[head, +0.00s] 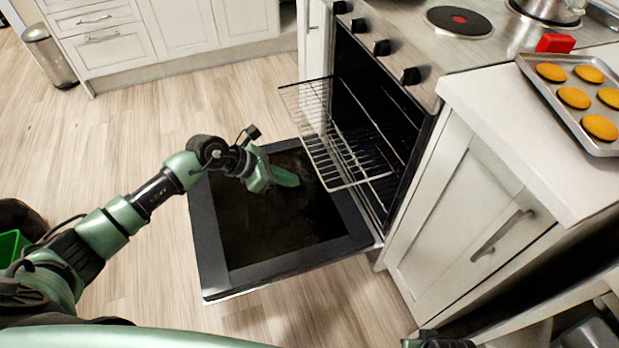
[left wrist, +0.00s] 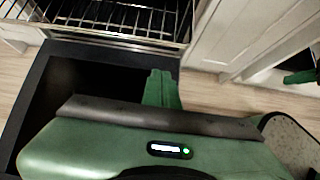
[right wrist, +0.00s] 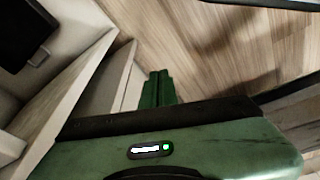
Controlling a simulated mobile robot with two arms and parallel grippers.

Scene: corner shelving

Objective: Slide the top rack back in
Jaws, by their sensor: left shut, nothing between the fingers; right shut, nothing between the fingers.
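The oven's door (head: 222,262) is folded down open. The top rack (head: 308,122), a silver wire rack, juts out of the oven over the door. My left gripper (head: 284,177) is shut and empty, over the door, in front of the rack's outer edge and apart from it in the head view. In the left wrist view its closed fingers (left wrist: 161,88) point toward the rack (left wrist: 105,28). My right gripper (right wrist: 157,88) is shut and empty in the right wrist view, low beside white cabinetry; its fingers are not clear in the head view.
A white cabinet with a counter (head: 515,130) stands to the right of the oven. A tray of cookies (head: 540,82) sits on it. A pot (head: 548,8) is on the stovetop. A trash can (head: 48,55) stands far left. The wood floor left of the door is clear.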

